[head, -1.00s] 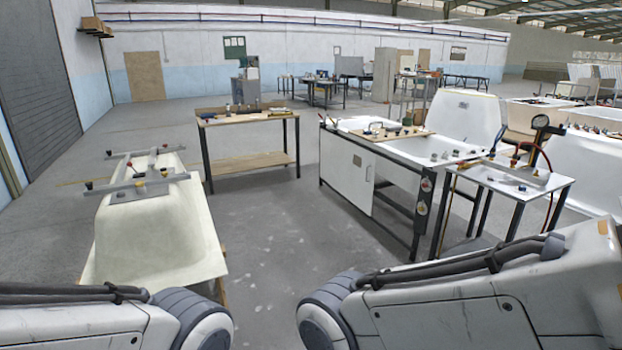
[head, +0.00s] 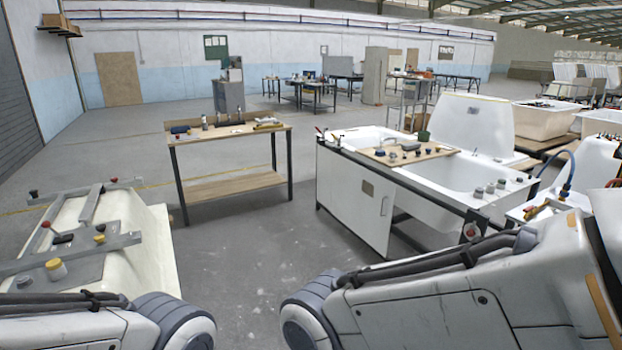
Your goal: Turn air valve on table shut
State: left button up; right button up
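A small white-topped table (head: 517,214) stands at the right, partly hidden behind my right arm. On it is a yellow and red fitting (head: 538,211) with a blue hose (head: 570,172) rising beside it. A small red part (head: 612,183) shows at the right edge. I cannot tell which of these is the air valve, or whether a valve there is open or shut. Both my arms cross the bottom of the head view. Neither gripper is in view.
A pale upturned tub shell (head: 130,235) with a metal frame lies close at the left. A wooden-topped workbench (head: 225,134) stands ahead. A white sink cabinet (head: 350,192) with basins is right of centre. Grey floor (head: 235,250) is free between them.

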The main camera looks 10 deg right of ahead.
aim_at(527, 209)
jog(key=i, duration=1.3)
jog(key=z, duration=0.6)
jog(key=i, duration=2.3)
jog(key=z, duration=1.9)
